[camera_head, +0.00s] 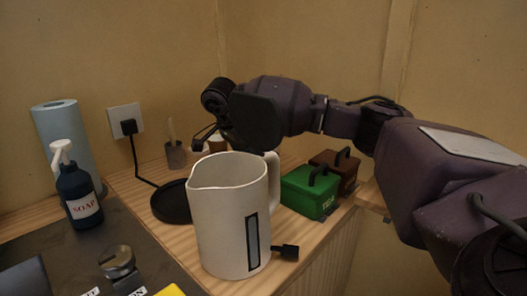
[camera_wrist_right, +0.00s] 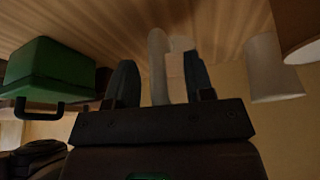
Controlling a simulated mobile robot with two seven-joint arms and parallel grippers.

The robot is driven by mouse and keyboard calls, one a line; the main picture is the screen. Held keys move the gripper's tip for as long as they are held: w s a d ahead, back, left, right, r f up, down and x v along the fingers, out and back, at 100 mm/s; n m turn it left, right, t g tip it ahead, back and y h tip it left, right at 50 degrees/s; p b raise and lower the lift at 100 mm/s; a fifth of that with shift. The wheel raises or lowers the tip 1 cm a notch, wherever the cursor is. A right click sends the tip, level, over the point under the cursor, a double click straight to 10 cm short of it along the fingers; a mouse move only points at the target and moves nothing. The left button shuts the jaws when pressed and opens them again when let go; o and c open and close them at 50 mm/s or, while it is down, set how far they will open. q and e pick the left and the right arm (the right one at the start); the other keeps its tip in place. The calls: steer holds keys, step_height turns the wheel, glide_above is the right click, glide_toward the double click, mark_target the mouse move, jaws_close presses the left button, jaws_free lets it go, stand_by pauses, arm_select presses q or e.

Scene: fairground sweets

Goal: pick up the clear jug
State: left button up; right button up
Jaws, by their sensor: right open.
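No see-through jug can be made out for sure. The only jug-shaped thing in the head view is a large off-white, opaque-looking jug (camera_head: 218,221) with a handle on its right and a dark-framed gauge strip. It stands upright on the wooden counter. My right gripper (camera_wrist_right: 160,64) is open, behind and above this jug in the head view, where its fingertips are largely hidden. In the right wrist view a pale curved piece (camera_wrist_right: 157,62) shows between the fingers; I cannot tell what it belongs to or whether it is touched. My left gripper is out of view.
A green box (camera_head: 309,193) and a brown box (camera_head: 338,165) with handles stand to the right. A black round base (camera_head: 171,204), a utensil pot (camera_head: 175,155), a soap bottle (camera_head: 77,190) and a blue roll (camera_head: 69,140) are to the left. Walls close in behind.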

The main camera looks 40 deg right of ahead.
jaws_close()
stand_by(0.3)
steer(key=shift+r, duration=0.2)
